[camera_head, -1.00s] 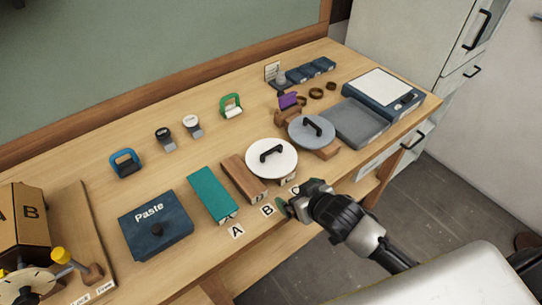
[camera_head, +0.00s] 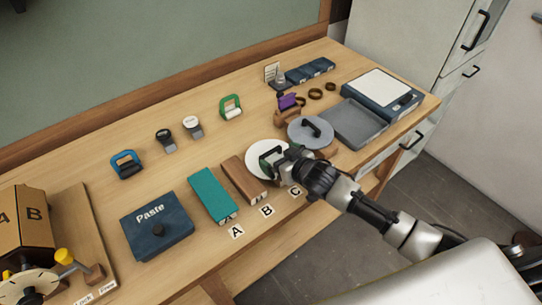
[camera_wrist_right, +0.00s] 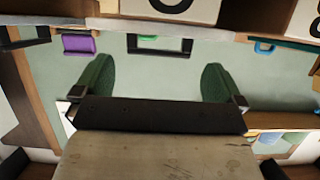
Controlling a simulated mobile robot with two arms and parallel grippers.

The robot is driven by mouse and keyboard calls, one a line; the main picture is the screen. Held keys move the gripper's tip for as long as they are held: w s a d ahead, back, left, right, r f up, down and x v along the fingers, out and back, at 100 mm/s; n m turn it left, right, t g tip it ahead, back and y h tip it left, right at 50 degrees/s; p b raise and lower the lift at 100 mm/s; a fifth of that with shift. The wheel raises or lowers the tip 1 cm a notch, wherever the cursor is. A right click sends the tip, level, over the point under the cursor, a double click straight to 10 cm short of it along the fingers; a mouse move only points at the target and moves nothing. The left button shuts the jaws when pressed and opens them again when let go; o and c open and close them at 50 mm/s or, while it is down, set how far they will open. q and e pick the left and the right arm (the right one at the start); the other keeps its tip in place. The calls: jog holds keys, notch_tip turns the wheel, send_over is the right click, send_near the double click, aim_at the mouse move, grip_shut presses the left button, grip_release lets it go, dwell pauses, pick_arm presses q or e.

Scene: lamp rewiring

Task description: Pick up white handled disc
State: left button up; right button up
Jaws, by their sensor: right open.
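The white disc (camera_head: 255,163) with a black handle lies on the right-centre part of the bench in the head view, above the card marked C. My right gripper (camera_head: 270,160) is over it, covering its right part and much of its handle. In the right wrist view the green fingertips (camera_wrist_right: 156,83) are spread wide with nothing held between them. A black bracket shape (camera_wrist_right: 160,50), which looks like the handle, shows beyond the fingers. Whether the fingers touch the disc cannot be told. My left gripper is not in view.
A grey handled disc (camera_head: 311,132) stands just right of my gripper, with a grey tray (camera_head: 355,123) beyond it. A brown block (camera_head: 243,180) and a teal block (camera_head: 212,195) lie to the left. A purple piece (camera_head: 287,101) stands behind.

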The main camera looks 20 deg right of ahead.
aim_at(271, 151)
jog(key=x, duration=0.4)
jog(key=shift+r+p, duration=0.1)
jog(key=shift+p, duration=0.2)
jog(key=c, duration=0.9)
jog(key=shift+r, duration=0.15)
